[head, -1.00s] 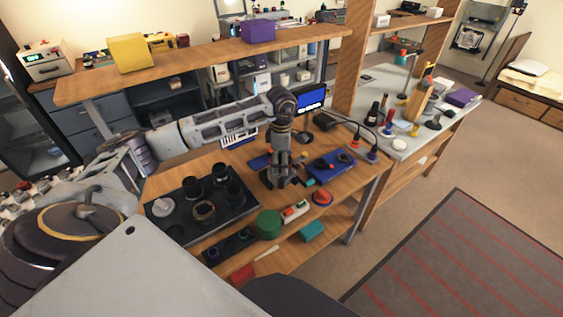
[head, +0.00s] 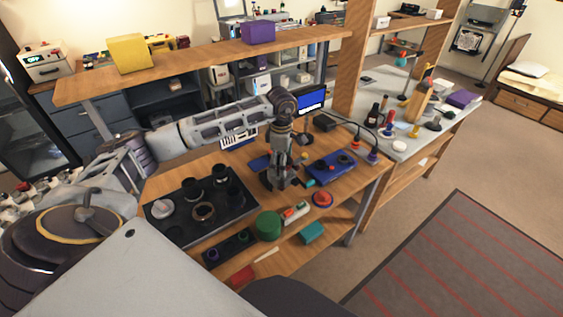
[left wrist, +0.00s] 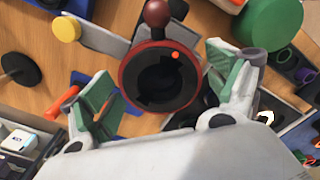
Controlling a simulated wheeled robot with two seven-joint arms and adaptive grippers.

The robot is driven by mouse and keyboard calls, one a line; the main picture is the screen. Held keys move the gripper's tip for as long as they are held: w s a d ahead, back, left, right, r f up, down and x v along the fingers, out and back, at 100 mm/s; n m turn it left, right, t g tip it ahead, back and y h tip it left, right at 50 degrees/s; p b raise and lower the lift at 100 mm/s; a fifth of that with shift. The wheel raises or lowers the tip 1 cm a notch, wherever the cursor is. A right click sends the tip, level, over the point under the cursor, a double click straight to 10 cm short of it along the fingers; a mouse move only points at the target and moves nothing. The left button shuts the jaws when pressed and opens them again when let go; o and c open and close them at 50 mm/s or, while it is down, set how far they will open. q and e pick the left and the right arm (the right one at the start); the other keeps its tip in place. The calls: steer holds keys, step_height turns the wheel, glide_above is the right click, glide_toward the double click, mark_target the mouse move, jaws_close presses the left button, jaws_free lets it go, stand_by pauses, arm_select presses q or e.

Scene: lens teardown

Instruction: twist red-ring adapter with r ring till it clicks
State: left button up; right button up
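The red-ring adapter (left wrist: 132,88) is a dark round piece with a dark red rim and an orange-red dot. In the left wrist view it sits between the spread green-padded fingers of my left gripper (left wrist: 165,92), with a visible gap to each finger. In the head view my left gripper (head: 283,180) points down over the wooden bench and hides the adapter. My left gripper is open and holds nothing. My right gripper is not in view.
A grey bar with a yellow knob (left wrist: 67,28) and a dark red knob (left wrist: 157,12) are close to the adapter. A black tray (head: 165,232) with lens parts is left of the gripper. A blue mat (head: 330,168) is right. A green cylinder (head: 268,225) stands in front.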

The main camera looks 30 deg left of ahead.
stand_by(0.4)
arm_select(q)
step_height(320, 180, up, 12)
stand_by(0.7)
stand_by(0.7)
